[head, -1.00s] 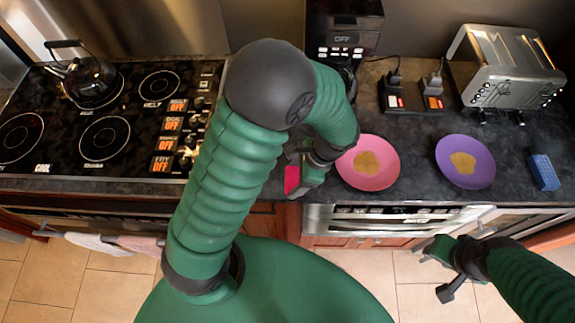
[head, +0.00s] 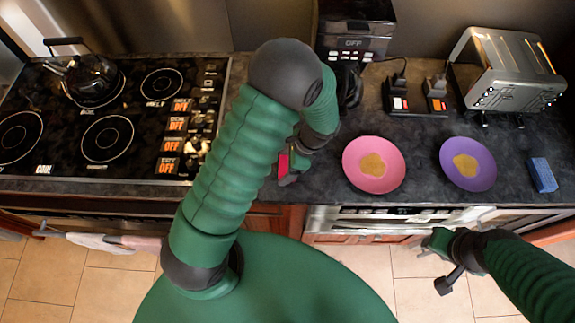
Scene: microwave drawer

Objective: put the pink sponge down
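The pink sponge (head: 283,166) is near the front of the dark counter, left of the pink plate. Only a small part of it shows beside my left gripper (head: 290,172). My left gripper looks shut on the sponge; its fingers are partly hidden by my own wrist and arm. I cannot tell whether the sponge touches the counter. My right gripper (head: 441,264) is open and empty, low in front of the cabinets at the right.
A pink plate (head: 355,178) and a purple plate (head: 483,178) each carry a tan piece of food. A blue sponge (head: 542,175) lies at the right. A toaster (head: 510,70) and a dark appliance (head: 352,28) stand behind. The stove (head: 60,150) with a kettle (head: 92,78) is at the left.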

